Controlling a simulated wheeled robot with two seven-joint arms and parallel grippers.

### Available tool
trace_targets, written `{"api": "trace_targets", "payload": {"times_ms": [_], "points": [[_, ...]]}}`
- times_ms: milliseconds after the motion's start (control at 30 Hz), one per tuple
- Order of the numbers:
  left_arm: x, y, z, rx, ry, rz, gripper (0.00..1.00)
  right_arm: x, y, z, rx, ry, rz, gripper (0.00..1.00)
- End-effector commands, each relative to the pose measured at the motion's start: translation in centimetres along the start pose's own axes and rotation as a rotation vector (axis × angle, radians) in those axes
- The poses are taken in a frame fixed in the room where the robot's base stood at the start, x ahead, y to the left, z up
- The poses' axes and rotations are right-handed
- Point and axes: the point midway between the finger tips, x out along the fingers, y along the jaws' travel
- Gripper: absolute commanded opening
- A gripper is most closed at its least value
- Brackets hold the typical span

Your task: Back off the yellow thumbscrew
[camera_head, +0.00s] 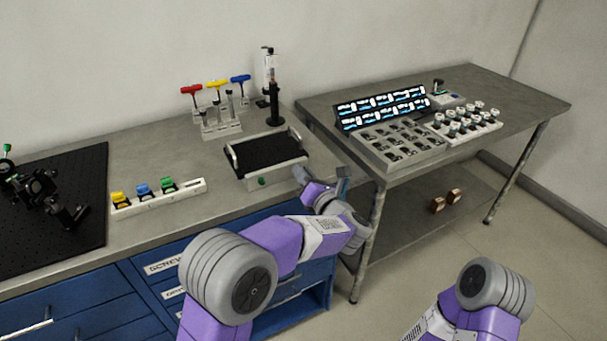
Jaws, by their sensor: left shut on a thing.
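A small yellow knob (118,197), which looks like the yellow thumbscrew, sits on a dark mount at the left end of a white rail (190,192). A blue knob (141,190) and a green knob (167,183) stand beside it. My left gripper (322,180) is far to the right of the rail, at the bench's front right corner, near the black-topped tray. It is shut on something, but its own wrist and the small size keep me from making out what. Nothing touches the yellow knob. My right gripper is out of view; only part of that arm shows.
Red, yellow and blue T-handle tools (217,84) stand in a rack at the back. A black-topped tray (262,179) is beside my left gripper. A black breadboard (80,165) with optics lies left. The second table (545,100) holds trays and vials. Bench between rail and tray is clear.

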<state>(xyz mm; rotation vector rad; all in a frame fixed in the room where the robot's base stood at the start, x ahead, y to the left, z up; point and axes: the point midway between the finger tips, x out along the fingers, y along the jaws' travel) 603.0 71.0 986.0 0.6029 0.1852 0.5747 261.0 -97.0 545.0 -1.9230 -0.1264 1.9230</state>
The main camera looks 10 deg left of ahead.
Motion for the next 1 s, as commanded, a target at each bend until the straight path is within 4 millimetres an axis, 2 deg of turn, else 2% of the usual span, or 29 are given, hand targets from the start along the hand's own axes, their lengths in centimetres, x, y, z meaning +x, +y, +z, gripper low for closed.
{"api": "trace_targets", "payload": {"times_ms": [467,500,633,900,1000], "points": [[-0.04,0.00,0.07,-0.012,-0.002,0.000,0.00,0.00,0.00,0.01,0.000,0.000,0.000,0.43],[-0.04,0.00,0.07,-0.012,-0.002,0.000,0.23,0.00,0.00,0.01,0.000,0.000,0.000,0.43],[-0.03,0.00,0.06,-0.012,-0.001,0.000,0.43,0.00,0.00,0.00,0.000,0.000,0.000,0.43],[-0.08,0.00,0.04,-0.011,-0.001,0.000,0.43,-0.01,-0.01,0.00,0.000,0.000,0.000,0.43],[-0.77,-0.03,0.12,-0.011,-0.002,-0.002,0.43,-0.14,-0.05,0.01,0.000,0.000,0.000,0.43]]}}
